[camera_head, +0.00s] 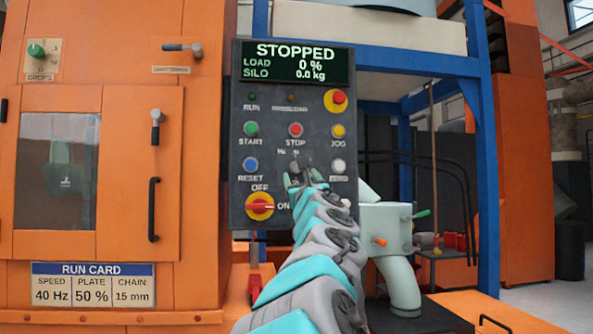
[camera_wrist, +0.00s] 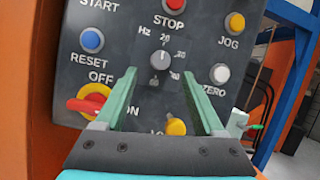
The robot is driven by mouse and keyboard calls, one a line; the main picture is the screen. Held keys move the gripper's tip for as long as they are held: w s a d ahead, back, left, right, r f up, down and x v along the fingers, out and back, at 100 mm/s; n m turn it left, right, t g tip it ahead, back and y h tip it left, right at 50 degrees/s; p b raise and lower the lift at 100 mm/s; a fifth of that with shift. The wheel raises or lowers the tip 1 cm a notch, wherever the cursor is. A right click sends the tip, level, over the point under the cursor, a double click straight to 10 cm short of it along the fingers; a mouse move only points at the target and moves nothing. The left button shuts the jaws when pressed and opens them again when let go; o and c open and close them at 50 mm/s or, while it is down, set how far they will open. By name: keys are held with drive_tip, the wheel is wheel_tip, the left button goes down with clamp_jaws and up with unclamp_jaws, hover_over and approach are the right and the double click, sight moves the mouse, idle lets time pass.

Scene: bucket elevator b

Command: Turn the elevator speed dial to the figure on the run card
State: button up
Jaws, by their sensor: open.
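The run card (camera_head: 93,285) on the orange housing reads SPEED 40 Hz, PLATE 50 %, CHAIN 15 mm. The speed dial (camera_wrist: 160,57) is a small grey round knob marked Hz on the dark control panel (camera_head: 240,140). Its scale figures are blurred, and I cannot read its setting surely. My gripper (camera_wrist: 156,78) is open with nothing between its tips, pointing at the panel just below the dial in the wrist view. In the head view my gripper (camera_head: 303,172) largely hides the dial. The display (camera_head: 295,63) reads STOPPED, LOAD 0 %, SILO 0.0 kg.
Around the dial are the red STOP button (camera_wrist: 173,8), blue RESET button (camera_wrist: 92,40), yellow JOG button (camera_wrist: 235,22) and white ZERO button (camera_wrist: 220,73). A red and yellow OFF/ON switch (camera_wrist: 88,104) is at lower left.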

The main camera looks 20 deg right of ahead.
sight(296, 167)
drive_tip(key=p+x, duration=0.1)
drive_tip(key=x, duration=0.3)
drive_tip(key=shift+w+r, duration=0.2)
drive_tip(key=shift+r, duration=0.05)
drive_tip(key=shift+w+d+r, duration=0.15)
drive_tip(key=shift+w+d, duration=0.1)
drive_tip(key=shift+w, duration=0.35)
clamp_jaws()
